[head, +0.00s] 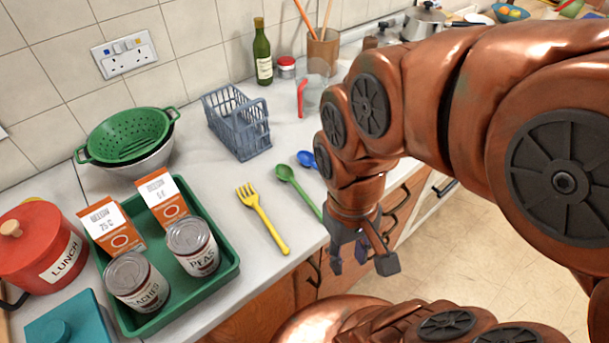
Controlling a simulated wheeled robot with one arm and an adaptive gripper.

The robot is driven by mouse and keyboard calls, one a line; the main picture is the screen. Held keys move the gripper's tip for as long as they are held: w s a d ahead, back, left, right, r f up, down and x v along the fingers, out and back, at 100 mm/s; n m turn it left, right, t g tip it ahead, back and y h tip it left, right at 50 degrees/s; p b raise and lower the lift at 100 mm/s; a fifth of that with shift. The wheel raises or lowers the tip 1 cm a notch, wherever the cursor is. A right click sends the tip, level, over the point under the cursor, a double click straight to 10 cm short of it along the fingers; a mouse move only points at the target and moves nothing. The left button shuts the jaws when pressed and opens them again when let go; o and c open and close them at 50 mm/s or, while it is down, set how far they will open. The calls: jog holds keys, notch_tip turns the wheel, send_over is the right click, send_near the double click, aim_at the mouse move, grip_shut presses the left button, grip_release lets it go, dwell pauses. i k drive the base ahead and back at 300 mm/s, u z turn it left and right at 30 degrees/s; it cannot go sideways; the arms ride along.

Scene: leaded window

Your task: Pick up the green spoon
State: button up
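The green spoon (299,190) lies on the grey-white worktop between the yellow fork and a blue spoon. Its bowl points to the back and its handle runs toward the worktop's front edge. The end of the handle is close to my gripper in the picture. My gripper (361,267) hangs pointing down at the front edge of the worktop, to the right of and nearer than the spoon. Its fingers are apart, with nothing seen between them.
The yellow fork (263,218) lies left of the spoon, and the blue spoon (307,159) lies right, partly hidden by my arm. A grey-blue rack (237,122) stands behind. A green tray (224,272) with cans and cartons is at left.

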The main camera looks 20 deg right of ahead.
aim_at(284, 173)
jog(key=u, duration=1)
jog(key=k, duration=0.85)
jog(key=u, duration=1.55)
jog(key=k, duration=1.25)
jog(key=u, duration=0.3)
